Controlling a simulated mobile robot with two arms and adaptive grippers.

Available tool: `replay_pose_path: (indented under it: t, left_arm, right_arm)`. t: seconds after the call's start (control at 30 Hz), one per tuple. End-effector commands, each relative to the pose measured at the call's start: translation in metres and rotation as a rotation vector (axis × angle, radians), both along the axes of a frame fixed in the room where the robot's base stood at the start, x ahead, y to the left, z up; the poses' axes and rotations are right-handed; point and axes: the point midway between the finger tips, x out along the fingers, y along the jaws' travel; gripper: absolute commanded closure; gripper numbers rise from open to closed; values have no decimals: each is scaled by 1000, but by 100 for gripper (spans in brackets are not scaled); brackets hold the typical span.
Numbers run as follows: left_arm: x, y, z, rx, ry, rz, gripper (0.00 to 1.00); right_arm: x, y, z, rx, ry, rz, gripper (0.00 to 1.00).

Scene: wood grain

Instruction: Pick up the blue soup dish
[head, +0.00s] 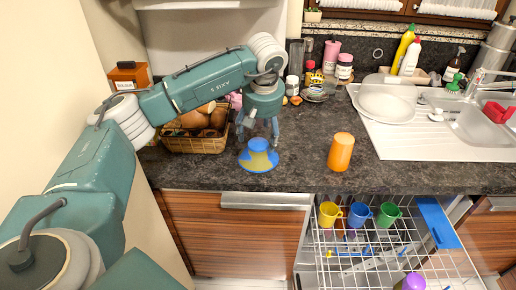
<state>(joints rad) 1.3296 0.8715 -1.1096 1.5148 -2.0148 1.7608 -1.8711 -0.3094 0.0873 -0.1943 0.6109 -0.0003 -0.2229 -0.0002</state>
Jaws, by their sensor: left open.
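The blue soup dish (258,146) sits on the dark stone counter (300,178) near its front edge. It looks upside down, with a raised blue foot on top, a yellow patch on its side and a wide blue rim. My left gripper (258,132) points down just above and behind the dish. Its fingers are spread, and nothing shows between them. I cannot tell whether a fingertip touches the dish. My right gripper is not in view.
A wicker basket (196,146) of bread stands close left of my gripper. An orange cup (341,152) stands to the right of the dish, with bare counter between. Below, a pulled-out dishwasher rack (375,262) holds yellow, blue and green mugs. A white sink (430,142) is at right.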

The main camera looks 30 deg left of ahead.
Motion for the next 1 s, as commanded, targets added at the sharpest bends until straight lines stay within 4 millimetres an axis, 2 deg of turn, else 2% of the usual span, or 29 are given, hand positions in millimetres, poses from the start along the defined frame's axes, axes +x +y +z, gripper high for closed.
replay_pose_path:
  t: [0.1,0.2,0.5,0.57,0.8,1.0]
  left_arm:
    - [0,7,-16,1,5,1,29]
    - [4,8,-29,0,4,0,29]
    - [6,9,-36,-1,0,-1,29]
    - [6,9,-36,-1,0,-1,37]
    - [6,9,-36,0,1,-1,83]
    - [6,10,-36,0,0,0,83]
  right_arm:
    - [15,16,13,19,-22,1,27]
    - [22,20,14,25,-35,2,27]
    - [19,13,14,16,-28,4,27]
    - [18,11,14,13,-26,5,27]
    - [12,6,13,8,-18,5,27]
    - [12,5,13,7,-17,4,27]
